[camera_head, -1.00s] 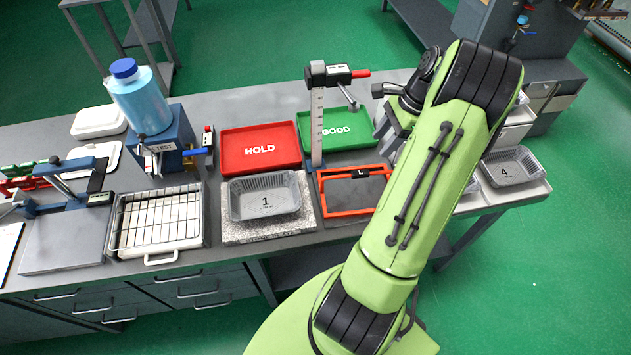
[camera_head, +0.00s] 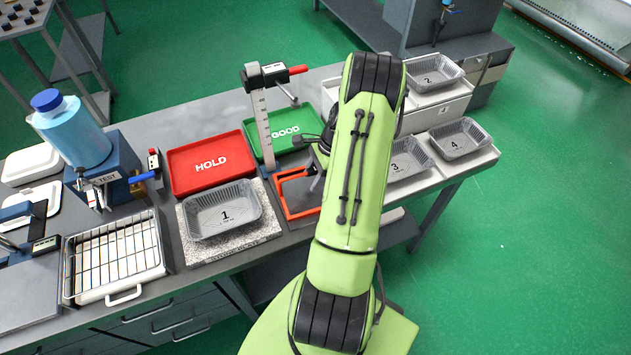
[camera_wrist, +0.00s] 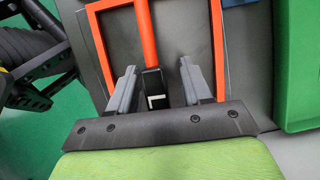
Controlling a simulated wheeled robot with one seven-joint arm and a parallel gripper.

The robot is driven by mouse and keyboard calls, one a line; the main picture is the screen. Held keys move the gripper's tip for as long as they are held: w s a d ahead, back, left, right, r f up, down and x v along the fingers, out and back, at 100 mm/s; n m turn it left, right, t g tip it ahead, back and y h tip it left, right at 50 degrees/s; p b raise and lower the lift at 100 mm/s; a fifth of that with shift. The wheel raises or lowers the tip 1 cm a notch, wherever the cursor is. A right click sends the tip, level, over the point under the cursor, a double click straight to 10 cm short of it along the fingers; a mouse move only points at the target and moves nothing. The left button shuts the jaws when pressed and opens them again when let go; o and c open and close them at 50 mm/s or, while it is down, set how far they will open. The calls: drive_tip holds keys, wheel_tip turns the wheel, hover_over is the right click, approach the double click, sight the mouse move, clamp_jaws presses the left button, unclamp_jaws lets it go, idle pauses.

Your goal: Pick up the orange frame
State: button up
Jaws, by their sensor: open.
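The orange frame (camera_head: 284,201) lies flat on the bench, right of the stone slab, in the head view. My arm hides its right part there. In the wrist view the frame (camera_wrist: 98,40) shows as two side rails and a middle bar, with a black block marked "L" at the bar's near end. My gripper (camera_wrist: 157,80) is open, with one grey finger on each side of the block and bar. No contact with them is visible. The frame's near edge is hidden by the gripper. The fingertips are hidden in the head view.
Foil tray 1 (camera_head: 222,211) sits on the stone slab (camera_head: 266,224) left of the frame. A height gauge (camera_head: 264,128) stands behind it, near the red HOLD tray (camera_head: 197,181) and green GOOD tray (camera_head: 306,122). Foil tray 3 (camera_head: 413,160) is to the right.

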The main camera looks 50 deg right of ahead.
clamp_jaws()
drive_tip(key=shift+r, duration=0.1)
idle(0.3)
